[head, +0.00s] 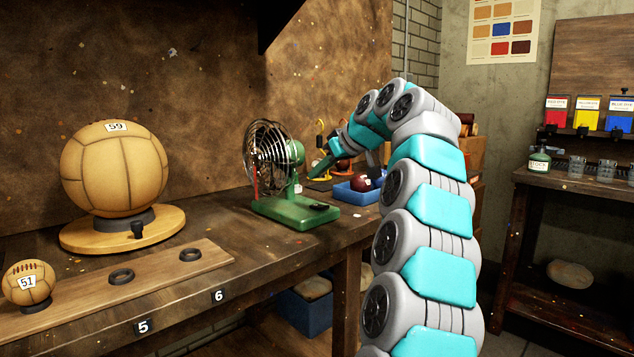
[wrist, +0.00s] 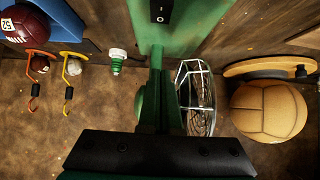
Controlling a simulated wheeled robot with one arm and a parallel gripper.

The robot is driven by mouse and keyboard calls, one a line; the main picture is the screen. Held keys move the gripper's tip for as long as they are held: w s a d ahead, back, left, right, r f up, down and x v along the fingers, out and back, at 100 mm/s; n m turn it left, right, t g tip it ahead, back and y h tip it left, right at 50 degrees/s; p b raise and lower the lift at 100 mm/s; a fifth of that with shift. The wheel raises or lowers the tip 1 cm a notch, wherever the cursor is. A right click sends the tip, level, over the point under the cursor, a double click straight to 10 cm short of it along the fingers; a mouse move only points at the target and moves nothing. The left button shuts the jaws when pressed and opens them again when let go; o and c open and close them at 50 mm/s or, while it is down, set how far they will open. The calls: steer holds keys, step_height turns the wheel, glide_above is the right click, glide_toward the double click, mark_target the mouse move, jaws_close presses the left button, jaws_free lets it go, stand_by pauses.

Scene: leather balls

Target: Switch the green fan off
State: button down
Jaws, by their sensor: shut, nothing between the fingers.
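The green fan (head: 295,212) stands on the workbench, its wire cage facing left. A black rocker switch (head: 320,206) sits on the right part of its base. In the wrist view the switch (wrist: 159,11) is at the top edge, marked I and O; which side is pressed cannot be told. The cage (wrist: 195,85) shows right of centre. My gripper (head: 317,171) is beside the fan's right side, above the base. In the wrist view my gripper (wrist: 156,58) is shut and empty, its tips pointing toward the switch and apparently apart from it.
A blue tray (head: 350,194) with a dark red ball (head: 360,182) is right of the fan. Orange and yellow hooks (wrist: 70,70) stand behind. A large tan ball (head: 114,168) sits on a round wooden stand at left. The bench's front edge is clear near the fan.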

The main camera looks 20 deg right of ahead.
steer(key=w+r+p+v, duration=0.1)
steer(key=v, duration=0.6)
steer(key=shift+a+r, duration=0.15)
steer(key=shift+r, duration=0.1)
steer(key=shift+s, duration=0.1)
stand_by(0.4)
